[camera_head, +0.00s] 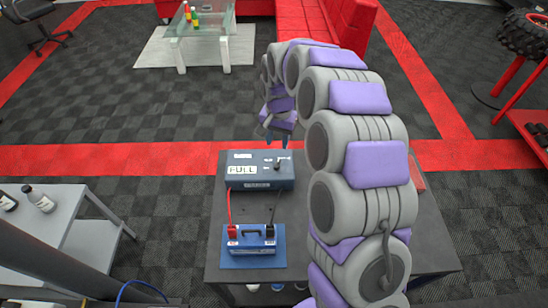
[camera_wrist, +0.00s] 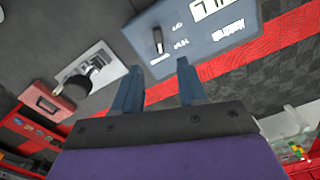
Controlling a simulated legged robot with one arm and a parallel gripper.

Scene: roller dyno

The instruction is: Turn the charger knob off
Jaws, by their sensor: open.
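The charger (camera_head: 260,170) is a blue-grey box with a "FULL" label, standing on a dark table in the head view. Its black knob (camera_head: 278,162) is on the right part of the top panel. In the wrist view the charger (camera_wrist: 205,35) is at the top, and the knob (camera_wrist: 158,40) shows as a dark upright bar beside small white lettering. My gripper (camera_head: 277,138) is just beyond the charger's far edge in the head view. In the wrist view my gripper (camera_wrist: 158,82) has its two blue fingers apart and empty, with the knob beyond and between the tips.
A blue battery (camera_head: 252,240) with red and black clamps sits on the table (camera_head: 225,205) in front of the charger. A grey plate with a black knob (camera_wrist: 85,82) and a red box (camera_wrist: 45,102) show in the wrist view. A grey side table (camera_head: 60,215) stands left.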

